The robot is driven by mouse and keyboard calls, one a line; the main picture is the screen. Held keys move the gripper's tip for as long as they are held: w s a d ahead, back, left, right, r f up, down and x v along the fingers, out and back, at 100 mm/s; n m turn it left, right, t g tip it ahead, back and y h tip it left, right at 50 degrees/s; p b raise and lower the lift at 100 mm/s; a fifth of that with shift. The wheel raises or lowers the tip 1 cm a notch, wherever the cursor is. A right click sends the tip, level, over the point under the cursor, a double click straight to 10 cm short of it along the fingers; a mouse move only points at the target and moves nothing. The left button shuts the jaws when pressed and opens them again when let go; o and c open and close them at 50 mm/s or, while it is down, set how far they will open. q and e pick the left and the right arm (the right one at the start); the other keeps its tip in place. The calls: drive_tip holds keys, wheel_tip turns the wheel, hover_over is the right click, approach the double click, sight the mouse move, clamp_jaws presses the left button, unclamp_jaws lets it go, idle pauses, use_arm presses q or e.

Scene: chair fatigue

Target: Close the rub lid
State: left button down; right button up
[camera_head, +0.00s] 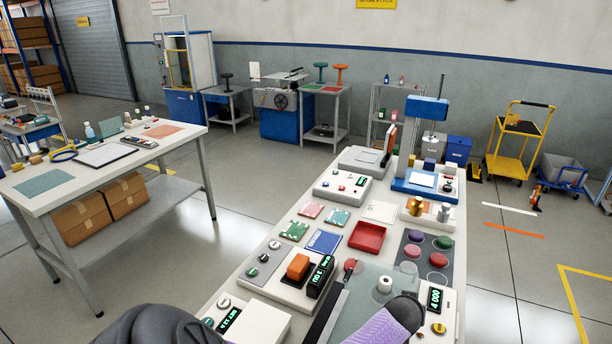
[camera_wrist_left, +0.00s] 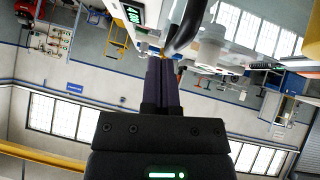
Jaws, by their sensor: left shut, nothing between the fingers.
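My left gripper (camera_wrist_left: 165,62) shows in the left wrist view with its dark purple fingers together and nothing between them. A dark curved bar (camera_wrist_left: 187,32) is close to the fingertips; I cannot tell whether they touch. In the head view, a translucent greenish pane (camera_head: 352,303) lies at the bench's near end, beside a long dark bar. A purple, ribbed part of mine (camera_head: 382,326) covers some of this area. Farther back, a grey box (camera_head: 362,160) has an upright orange-edged panel (camera_head: 390,143). I cannot tell for sure which part is the rub lid. My right gripper is not seen.
The bench holds an orange block (camera_head: 298,266), a red tray (camera_head: 367,238), a dark board with coloured discs (camera_head: 411,269) and a blue press (camera_head: 427,110). A second table (camera_head: 40,205) stands left, with open floor (camera_head: 225,235) between.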

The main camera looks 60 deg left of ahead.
use_arm(q)
drive_tip(key=shift+d+f, duration=0.15)
drive_tip(key=shift+f, duration=0.2)
drive_tip(key=shift+s+f, duration=0.1)
drive_tip(key=shift+f, duration=0.05)
idle(0.3)
